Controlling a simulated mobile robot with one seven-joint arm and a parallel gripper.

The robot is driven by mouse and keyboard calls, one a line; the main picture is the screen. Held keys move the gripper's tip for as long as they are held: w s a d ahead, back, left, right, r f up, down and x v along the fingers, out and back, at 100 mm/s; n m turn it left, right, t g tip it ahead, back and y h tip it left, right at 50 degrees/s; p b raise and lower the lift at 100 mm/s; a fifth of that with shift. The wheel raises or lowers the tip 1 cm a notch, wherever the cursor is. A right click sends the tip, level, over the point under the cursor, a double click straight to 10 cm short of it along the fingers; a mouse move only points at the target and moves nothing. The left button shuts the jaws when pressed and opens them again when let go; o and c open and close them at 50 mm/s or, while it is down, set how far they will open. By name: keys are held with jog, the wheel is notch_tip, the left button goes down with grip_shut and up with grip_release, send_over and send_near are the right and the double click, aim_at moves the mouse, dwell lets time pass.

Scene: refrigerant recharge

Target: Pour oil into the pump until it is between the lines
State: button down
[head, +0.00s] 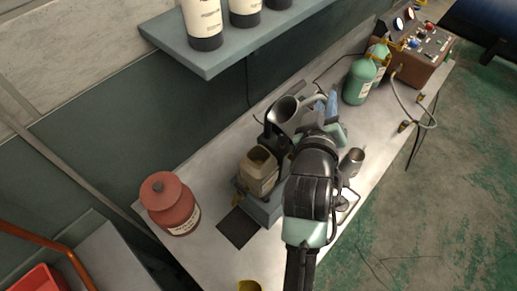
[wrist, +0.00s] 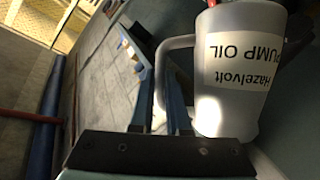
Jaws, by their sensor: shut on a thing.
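My gripper (head: 325,106) is shut on the handle of the oil jug (head: 284,108). In the wrist view the pale jug (wrist: 228,75) fills the right side, with its "Hazelvolt PUMP OIL" label upside down in the picture. The blue fingers (wrist: 165,92) are at its handle. In the head view the jug's grey mouth looks tilted, above and behind a tan open-topped part (head: 260,168). That part seems to belong to the pump, whose blue-grey base (head: 264,212) is partly hidden by my arm. I cannot make out level lines, oil level or a stream of oil.
A red canister (head: 170,205) stands at the left of the bench (head: 208,257). A small metal cup (head: 352,161) is right of my arm. Green bottles (head: 361,80) and a control box (head: 417,55) stand at the far end. A shelf (head: 205,60) with bottles overhangs the back.

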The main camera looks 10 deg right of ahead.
jog(key=p, duration=0.1)
jog(key=d+m+p, duration=0.1)
jog(key=d, duration=0.1)
jog(key=shift+s+r+m+g+y+p, duration=0.15)
jog(key=shift+r+m+g+y+p, duration=0.15)
jog(key=shift+m+y+p, duration=0.1)
jog(key=d+f+m+y, duration=0.3)
jog(key=f, duration=0.2)
jog(key=shift+f+m+b, duration=0.15)
jog(key=shift+m+b, duration=0.25)
jog(key=shift+b, duration=0.05)
jog(key=shift+d, duration=0.1)
notch_tip(320, 180, up, 6)
jog(key=p, duration=0.3)
dwell(0.3)
jog(key=shift+s, duration=0.1)
